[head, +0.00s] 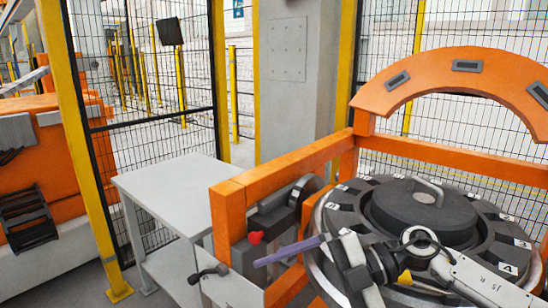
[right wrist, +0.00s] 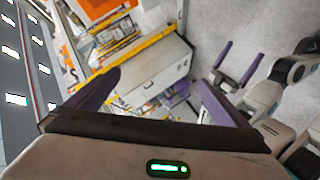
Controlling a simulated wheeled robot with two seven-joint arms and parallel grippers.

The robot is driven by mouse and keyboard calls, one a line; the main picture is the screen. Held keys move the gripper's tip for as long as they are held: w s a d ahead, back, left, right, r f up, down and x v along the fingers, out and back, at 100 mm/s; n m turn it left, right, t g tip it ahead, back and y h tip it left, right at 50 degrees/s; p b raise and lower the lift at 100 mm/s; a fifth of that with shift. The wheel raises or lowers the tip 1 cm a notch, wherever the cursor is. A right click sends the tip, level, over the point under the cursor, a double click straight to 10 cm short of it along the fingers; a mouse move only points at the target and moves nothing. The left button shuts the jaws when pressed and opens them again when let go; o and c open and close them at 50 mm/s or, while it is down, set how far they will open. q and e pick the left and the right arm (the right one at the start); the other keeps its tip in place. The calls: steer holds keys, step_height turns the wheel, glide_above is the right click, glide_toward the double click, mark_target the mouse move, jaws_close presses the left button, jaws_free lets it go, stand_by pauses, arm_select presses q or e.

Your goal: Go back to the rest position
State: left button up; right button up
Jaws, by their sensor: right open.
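My right gripper (head: 290,250) comes in from the right in the head view, over the left edge of the round dark fixture. Its purple fingers point left, near the red knob, and show nearly edge-on. In the right wrist view my right gripper (right wrist: 158,78) is open, its two purple fingers wide apart with nothing held between them. My left gripper is outside the head view. It shows in the right wrist view (right wrist: 236,62), with its purple fingers apart and empty.
The round fixture (head: 375,215) with numbered positions and a top handle stands at right, under an orange arch (head: 440,75). An orange frame (head: 290,165), red knob (head: 256,238) and black lever (head: 208,272) are close by. A bare grey table (head: 165,185) stands left, before mesh fencing.

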steer(key=a+m+t+y, duration=0.3)
steer(key=a+y, duration=0.2)
steer(key=w+d+f+m+t+h, duration=0.1)
steer(key=d+f+m+t+h, duration=0.7)
steer(key=f+m+t, duration=0.75)
steer(key=s+d+f+m+g+h, duration=0.4)
steer(key=s+d+f, duration=0.1)
steer(key=s+f, duration=0.5)
steer(key=s+d+f+m+g+h, duration=0.4)
steer(key=s+d+f+m, duration=0.1)
steer(key=s+f, duration=0.5)
steer(key=shift+d+h, duration=0.3)
steer(key=shift+d, duration=0.5)
